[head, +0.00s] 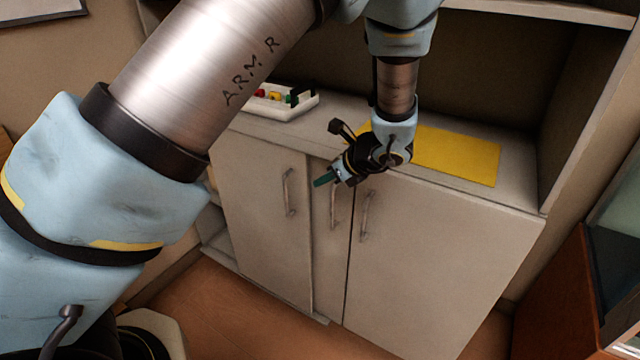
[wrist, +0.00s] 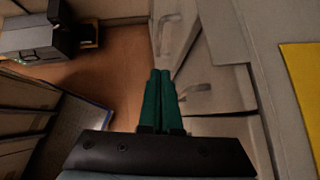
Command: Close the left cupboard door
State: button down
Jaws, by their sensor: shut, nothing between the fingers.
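The left cupboard door (head: 260,215) is a pale grey panel with a vertical bar handle (head: 288,192). It looks ajar, its free right edge standing out and overlapping the narrow panel beside it. In the wrist view the left door (wrist: 180,38) shows ahead of the fingers, at an angle to the neighbouring front. My gripper (head: 322,180) has green fingers pressed together with nothing between them. It is above and in front of the narrow middle panel, right of the left door's free edge. I cannot tell whether it touches anything.
The middle panel (head: 331,240) and right door (head: 430,260) have handles and look closed. A white tray with coloured pieces (head: 285,101) and a yellow mat (head: 455,155) lie on the countertop. Wooden floor (head: 215,315) lies in front. A brown cabinet (head: 560,300) stands at right.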

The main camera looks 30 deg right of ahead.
jog(key=p, duration=0.2)
send_near(286, 188)
notch_tip(286, 188, down, 3)
jog(key=shift+w+a+f+p, duration=0.15)
jog(key=shift+w+f+p, duration=0.05)
jog(key=shift+w, duration=0.45)
jog(key=shift+w+a+f+p, duration=0.2)
jog(key=shift+w+p, duration=0.05)
jog(key=shift+w, duration=0.4)
jog(key=shift+w+a+f+p, duration=0.15)
jog(key=shift+w+f+p, duration=0.05)
jog(key=shift+w, duration=0.5)
jog(key=w+a, duration=0.7)
jog(key=w, duration=0.5)
jog(key=w+a+b, duration=0.1)
jog(key=w+a, duration=0.6)
jog(key=w, duration=0.6)
jog(key=shift+w+a, duration=0.25)
jog(key=shift+w, duration=0.1)
jog(key=shift+w+a+r+b, duration=0.1)
jog(key=shift+r+b, duration=0.1)
jog(key=shift+b, duration=0.1)
